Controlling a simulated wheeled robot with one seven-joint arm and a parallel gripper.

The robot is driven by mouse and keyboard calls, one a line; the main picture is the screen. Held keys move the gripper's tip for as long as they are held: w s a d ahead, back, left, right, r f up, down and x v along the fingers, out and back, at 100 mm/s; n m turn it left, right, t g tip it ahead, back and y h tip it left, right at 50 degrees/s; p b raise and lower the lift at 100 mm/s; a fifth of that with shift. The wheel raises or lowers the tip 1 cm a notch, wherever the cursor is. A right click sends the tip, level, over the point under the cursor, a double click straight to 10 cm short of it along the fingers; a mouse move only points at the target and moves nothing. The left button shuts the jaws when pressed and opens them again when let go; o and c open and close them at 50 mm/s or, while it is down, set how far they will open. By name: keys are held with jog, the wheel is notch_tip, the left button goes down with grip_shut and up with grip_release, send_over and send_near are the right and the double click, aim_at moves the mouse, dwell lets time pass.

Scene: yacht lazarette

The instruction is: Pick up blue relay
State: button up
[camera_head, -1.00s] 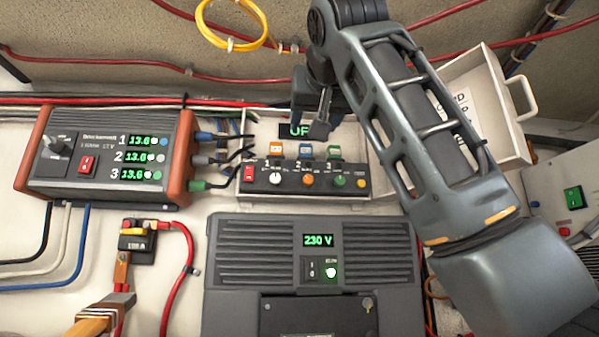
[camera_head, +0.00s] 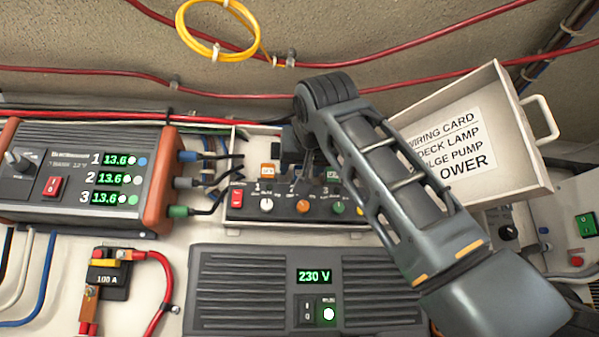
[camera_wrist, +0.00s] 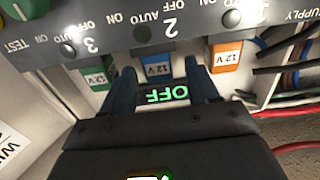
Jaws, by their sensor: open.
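The blue relay (camera_wrist: 157,70), marked 12 V, sits in the middle of a row of three relays below the dial numbered 2 in the wrist view. My gripper (camera_wrist: 162,75) is open. Its two dark fingers stand on either side of the blue relay, and I cannot tell whether they touch it. In the head view my gripper (camera_head: 302,158) is over the relay box, and the arm hides the blue relay at least in large part. An orange relay (camera_wrist: 225,56) and a green relay (camera_wrist: 96,75) flank it.
The relay box (camera_head: 250,211) has a red switch and several knobs. A green "OFF" display (camera_wrist: 167,94) shows between my fingers. A lid with a wiring card (camera_head: 448,140) stands open at right. A charger (camera_head: 90,165) with plugged cables is at left; an inverter (camera_head: 250,285) is in front.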

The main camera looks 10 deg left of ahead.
jog(key=shift+w, duration=0.1)
grip_shut()
dwell(0.5)
